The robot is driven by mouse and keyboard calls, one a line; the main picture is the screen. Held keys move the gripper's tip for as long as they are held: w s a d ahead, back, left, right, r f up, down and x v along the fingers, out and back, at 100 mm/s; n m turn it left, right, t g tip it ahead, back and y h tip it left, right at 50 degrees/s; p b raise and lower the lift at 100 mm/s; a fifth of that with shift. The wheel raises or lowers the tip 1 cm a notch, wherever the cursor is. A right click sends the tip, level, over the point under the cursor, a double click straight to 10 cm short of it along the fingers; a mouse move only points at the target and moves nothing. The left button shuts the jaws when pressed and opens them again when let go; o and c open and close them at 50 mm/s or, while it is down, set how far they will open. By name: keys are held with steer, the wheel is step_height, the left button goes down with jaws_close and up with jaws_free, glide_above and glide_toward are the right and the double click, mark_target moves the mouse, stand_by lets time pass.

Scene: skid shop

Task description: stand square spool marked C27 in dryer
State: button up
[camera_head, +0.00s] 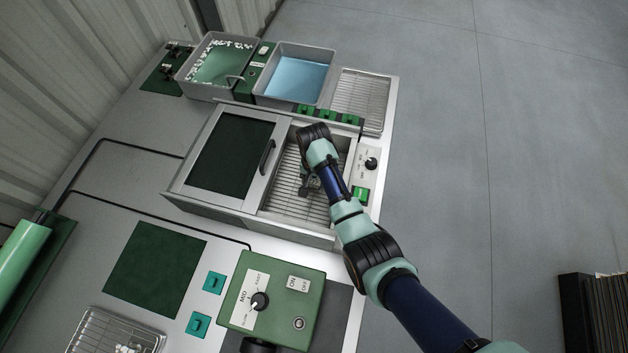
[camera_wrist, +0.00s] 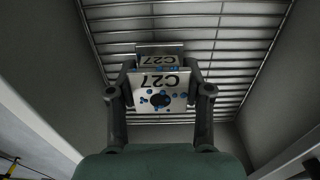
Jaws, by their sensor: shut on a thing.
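The square spool marked C27 (camera_wrist: 160,82) is between the fingers of my gripper (camera_wrist: 160,100) in the wrist view. Its label reads upside down, and blue specks surround a dark round hole on its near face. My gripper is shut on it, above the wire rack (camera_wrist: 225,58) inside the dryer (camera_head: 287,233). Whether the spool touches the rack cannot be told. In the head view my gripper (camera_head: 308,188) reaches down into the open right part of the dryer; my arm largely hides the spool there.
The dryer's dark-windowed lid (camera_head: 232,155) is slid left, with a black handle (camera_head: 267,157). Dryer walls (camera_wrist: 275,85) stand close on both sides. Behind are a tray of blue liquid (camera_head: 293,78), a tray of green liquid (camera_head: 215,65) and a wire rack (camera_head: 362,98). A green control box (camera_head: 275,300) stands in front.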

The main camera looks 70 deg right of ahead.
steer(key=shift+f, duration=0.65)
steer(key=shift+f, duration=0.2)
steer(key=o, duration=1.1)
steer(key=shift+c, duration=0.2)
step_height(320, 180, up, 12)
steer(key=p, duration=0.3)
steer(key=shift+r+p, duration=0.25)
steer(key=shift+p, duration=0.05)
